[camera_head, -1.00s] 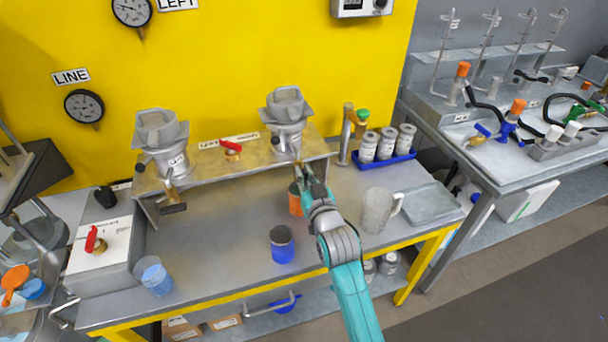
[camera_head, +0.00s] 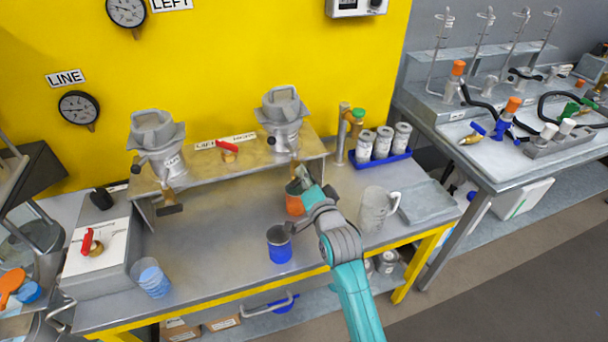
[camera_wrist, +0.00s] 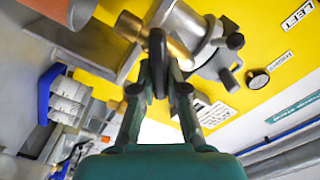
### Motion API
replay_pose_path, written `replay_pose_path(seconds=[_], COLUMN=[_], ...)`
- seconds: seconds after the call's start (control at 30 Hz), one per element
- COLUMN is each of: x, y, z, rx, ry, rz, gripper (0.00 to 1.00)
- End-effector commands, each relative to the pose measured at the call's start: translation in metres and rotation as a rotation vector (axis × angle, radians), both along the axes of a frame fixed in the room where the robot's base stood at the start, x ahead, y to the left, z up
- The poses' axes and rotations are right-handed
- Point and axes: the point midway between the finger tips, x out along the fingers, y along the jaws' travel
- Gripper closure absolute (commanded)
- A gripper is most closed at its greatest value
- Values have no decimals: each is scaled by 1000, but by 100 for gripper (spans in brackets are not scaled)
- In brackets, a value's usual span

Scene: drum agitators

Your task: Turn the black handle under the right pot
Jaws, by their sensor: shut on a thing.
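The right pot (camera_head: 282,118) is a grey metal vessel on the right of the brass-topped shelf, with a valve beneath it. My gripper (camera_head: 300,182) is below this valve, in front of the shelf. In the wrist view my gripper (camera_wrist: 162,82) is shut on the black handle (camera_wrist: 157,58), which sits between the fingers beside the brass valve body (camera_wrist: 130,26). In the head view the gripper hides most of this handle. The left pot (camera_head: 157,135) has its own black handle (camera_head: 170,209) hanging below its valve.
An orange cup (camera_head: 294,204) stands just behind my gripper, partly hidden. A blue-based cup (camera_head: 280,250) is in front to the left, and a clear jug (camera_head: 373,212) to the right. A blue tray (camera_head: 382,161) holds canisters. The middle-left bench top is clear.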

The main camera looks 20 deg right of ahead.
Motion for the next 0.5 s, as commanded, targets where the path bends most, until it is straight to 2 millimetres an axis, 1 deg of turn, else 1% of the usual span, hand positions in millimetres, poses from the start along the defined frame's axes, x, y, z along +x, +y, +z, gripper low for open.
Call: replay_pose_path(seconds=[0.3,0.5], x=[0,0], y=[-3,-3], z=[-5,-7], rx=[294,449], ry=[1,1], rz=[-1,-1], gripper=[100,100])
